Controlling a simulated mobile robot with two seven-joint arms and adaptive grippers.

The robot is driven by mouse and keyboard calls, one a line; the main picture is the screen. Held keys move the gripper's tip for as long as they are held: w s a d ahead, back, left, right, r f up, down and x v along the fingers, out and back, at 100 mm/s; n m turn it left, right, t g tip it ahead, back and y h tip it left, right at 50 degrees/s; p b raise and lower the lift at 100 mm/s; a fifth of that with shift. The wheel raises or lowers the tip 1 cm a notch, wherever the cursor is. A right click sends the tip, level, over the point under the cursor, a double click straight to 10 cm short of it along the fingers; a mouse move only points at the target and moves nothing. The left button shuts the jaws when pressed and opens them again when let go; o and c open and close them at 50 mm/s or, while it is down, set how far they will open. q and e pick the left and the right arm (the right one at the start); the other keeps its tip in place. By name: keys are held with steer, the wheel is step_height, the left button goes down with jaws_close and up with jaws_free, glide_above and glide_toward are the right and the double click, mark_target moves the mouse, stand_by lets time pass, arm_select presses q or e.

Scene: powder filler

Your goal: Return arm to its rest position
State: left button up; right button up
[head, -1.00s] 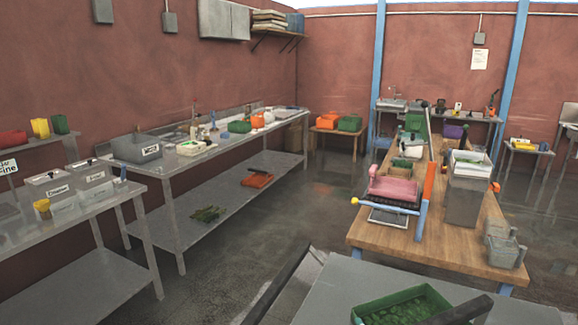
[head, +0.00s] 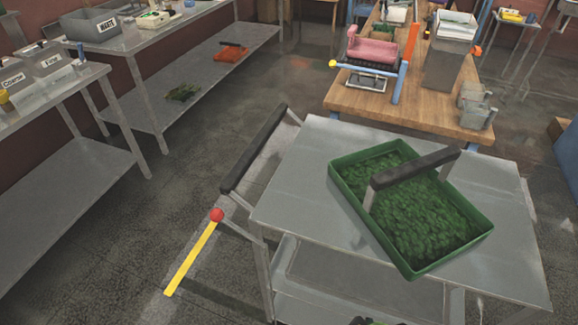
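Neither of my grippers shows in the head view, and I see no part of my arms that I can be sure of. Whether the grippers are open or shut is hidden. A grey metal cart (head: 300,170) stands in front of me. On its top lies a green tray (head: 345,205) filled with dark green material (head: 430,225).
Another black bar (head: 252,150) runs along the cart's left side. A yellow rod (head: 190,260) with a red ball (head: 217,215) is left of the cart. Steel benches (head: 140,40) line the left; a wooden table (head: 420,100) stands beyond. Floor (head: 110,240) is open at lower left.

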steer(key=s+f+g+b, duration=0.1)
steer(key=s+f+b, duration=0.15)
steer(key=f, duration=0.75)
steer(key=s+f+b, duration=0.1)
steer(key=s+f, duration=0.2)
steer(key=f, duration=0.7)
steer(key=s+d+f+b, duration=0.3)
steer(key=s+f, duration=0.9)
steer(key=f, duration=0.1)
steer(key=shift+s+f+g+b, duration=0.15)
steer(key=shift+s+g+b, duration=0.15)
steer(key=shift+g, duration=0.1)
